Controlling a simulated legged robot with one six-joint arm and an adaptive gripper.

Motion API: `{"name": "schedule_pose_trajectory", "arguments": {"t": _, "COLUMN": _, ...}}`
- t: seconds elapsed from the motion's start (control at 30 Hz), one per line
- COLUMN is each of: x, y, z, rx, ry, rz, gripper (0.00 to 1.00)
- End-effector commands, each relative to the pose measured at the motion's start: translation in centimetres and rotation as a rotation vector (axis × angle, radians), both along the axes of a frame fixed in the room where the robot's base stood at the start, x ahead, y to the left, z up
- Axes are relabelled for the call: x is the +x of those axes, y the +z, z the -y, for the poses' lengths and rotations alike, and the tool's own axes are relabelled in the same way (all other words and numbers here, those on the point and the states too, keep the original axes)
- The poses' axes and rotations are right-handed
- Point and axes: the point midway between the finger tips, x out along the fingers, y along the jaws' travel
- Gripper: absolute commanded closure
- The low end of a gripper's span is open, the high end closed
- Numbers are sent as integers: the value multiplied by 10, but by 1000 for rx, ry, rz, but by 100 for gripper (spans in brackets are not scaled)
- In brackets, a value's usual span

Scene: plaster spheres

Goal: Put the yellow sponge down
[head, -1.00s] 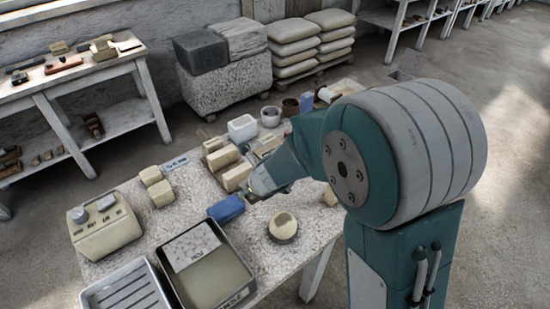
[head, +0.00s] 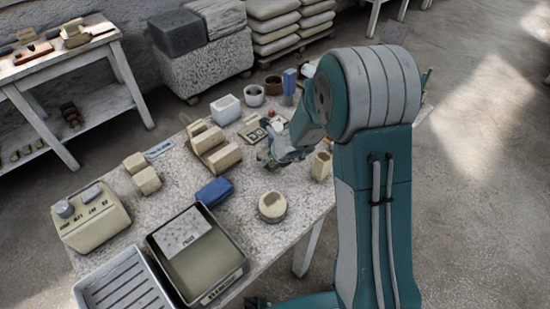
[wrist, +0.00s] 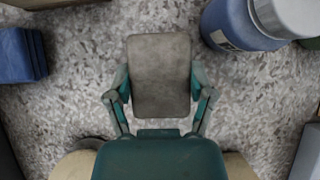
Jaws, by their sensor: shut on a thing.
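My gripper (head: 268,160) is low over the right half of the speckled table (head: 240,182) in the head view, largely covered by my own arm. In the wrist view my gripper (wrist: 160,88) is shut on a flat rectangular pad, the sponge (wrist: 160,70). Its face towards the camera is grey-brown; no yellow side shows. A finger presses on each long side. I cannot tell whether the sponge touches the speckled surface beneath it.
A blue block (head: 214,191) and a round beige-lidded thing (head: 272,206) lie nearby. Cream blocks (head: 215,148), a white container (head: 225,109) and cups stand farther back. A tray (head: 200,255) is at front left. In the wrist view a blue jar (wrist: 232,28) is at upper right.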

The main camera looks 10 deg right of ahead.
Motion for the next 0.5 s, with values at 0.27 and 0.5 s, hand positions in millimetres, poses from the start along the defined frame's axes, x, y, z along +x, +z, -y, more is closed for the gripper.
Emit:
{"name": "schedule_pose_trajectory", "arguments": {"t": 0.27, "x": 11, "y": -18, "z": 17, "rx": 0, "ry": 1, "rz": 1, "gripper": 69}}
{"name": "schedule_pose_trajectory", "arguments": {"t": 0.5, "x": 11, "y": -19, "z": 17, "rx": 0, "ry": 0, "rz": 0, "gripper": 69}}
